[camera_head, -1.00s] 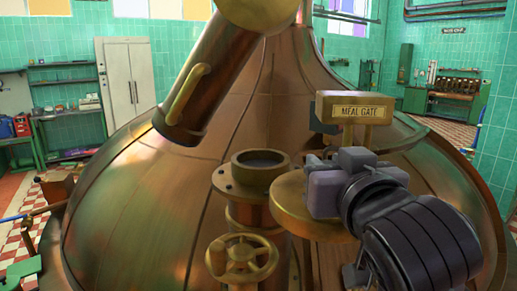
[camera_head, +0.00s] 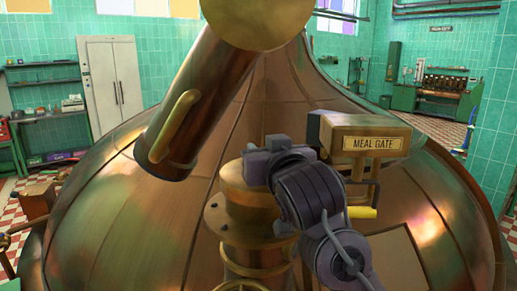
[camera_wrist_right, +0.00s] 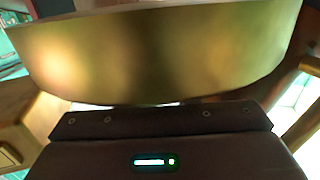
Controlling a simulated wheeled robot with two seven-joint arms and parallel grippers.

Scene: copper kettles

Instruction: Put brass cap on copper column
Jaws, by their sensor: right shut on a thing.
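The brass cap (camera_head: 240,188) is a short, wide brass piece over the top of the copper column (camera_head: 225,232), above its bolted flange. It also fills the upper part of the right wrist view (camera_wrist_right: 160,50) as a curved brass wall. My right gripper (camera_head: 262,162) is shut on the cap from above and the right. The cap hides the column's open mouth. I cannot tell whether the cap rests fully on the column or hovers slightly. My left gripper is not in view.
A brass MEAL GATE box (camera_head: 350,128) stands close right of my right gripper, with a yellow-handled lever (camera_head: 362,212) below it. A thick copper pipe (camera_head: 200,110) slants down at left. A brass handwheel (camera_head: 243,286) shows at the bottom edge. The large copper kettle (camera_head: 120,225) surrounds the column.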

